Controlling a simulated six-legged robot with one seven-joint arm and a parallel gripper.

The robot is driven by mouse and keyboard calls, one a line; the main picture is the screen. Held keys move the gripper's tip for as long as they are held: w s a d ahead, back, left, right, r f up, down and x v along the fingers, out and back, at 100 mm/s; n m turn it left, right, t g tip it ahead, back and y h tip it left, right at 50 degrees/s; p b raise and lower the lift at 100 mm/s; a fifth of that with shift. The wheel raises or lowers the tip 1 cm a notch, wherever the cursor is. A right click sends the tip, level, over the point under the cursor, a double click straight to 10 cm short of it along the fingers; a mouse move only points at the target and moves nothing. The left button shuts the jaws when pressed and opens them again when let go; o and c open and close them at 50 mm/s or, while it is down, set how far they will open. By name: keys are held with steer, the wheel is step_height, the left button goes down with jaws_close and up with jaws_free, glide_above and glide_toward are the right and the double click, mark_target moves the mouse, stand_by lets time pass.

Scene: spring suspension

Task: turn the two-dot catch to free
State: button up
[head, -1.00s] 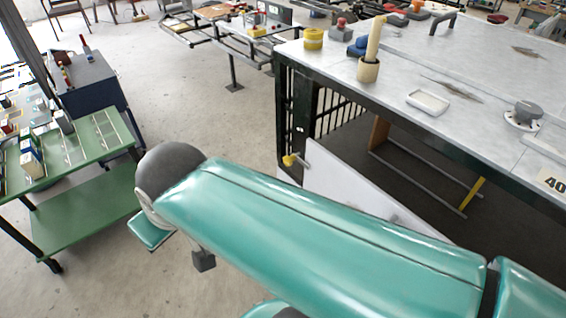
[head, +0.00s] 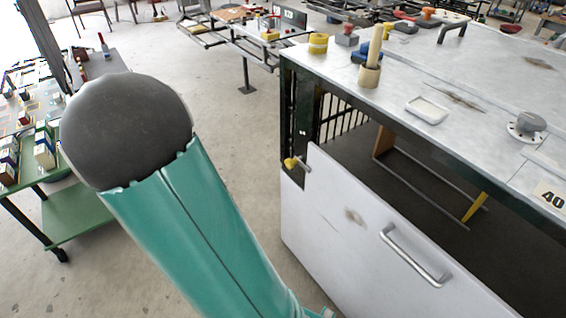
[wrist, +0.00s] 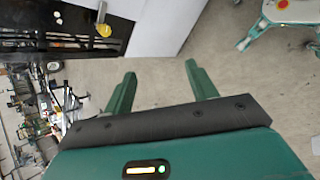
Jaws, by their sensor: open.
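A yellow catch (head: 291,163) sits at the upper left corner of a pale panel (head: 335,215), beside the bench's dark leg. Its dots are too small to make out. In the wrist view, a yellow knob (wrist: 103,30) shows at the edge of a dark frame, beside the pale panel (wrist: 165,22); it looks like the same catch. My gripper (wrist: 160,72) is open, with nothing between its fingers. The catch is beyond the fingertips, up and to the left, and apart from them. My gripper is out of sight in the head view.
The panel carries a metal bar handle (head: 415,257). A grey-topped bench (head: 470,120) stands above it, holding a tray, a wooden post in a cup and a grey knob. A green cart (head: 85,215) stands at left. Bare floor lies between cart and bench.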

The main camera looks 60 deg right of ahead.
mark_target(287, 165)
steer(key=s+d+f+n+g+h, duration=0.1)
steer(key=d+f+n+g+h, duration=0.1)
steer(key=d+f+n+h, duration=0.45)
steer(key=s+d+f+n+g+h, duration=0.1)
steer(key=d+f+g+h, duration=0.15)
steer(key=d+f, duration=0.85)
steer(key=shift+t, duration=0.25)
steer(key=r+x, duration=0.1)
steer(key=x, duration=0.4)
steer(key=r+x, duration=0.1)
steer(key=x, duration=0.4)
steer(key=r+x, duration=0.1)
steer(key=x, duration=0.4)
steer(key=shift+w+d+r, duration=0.2)
steer(key=shift+d+r, duration=0.05)
steer(key=shift+d, duration=0.35)
jaws_close()
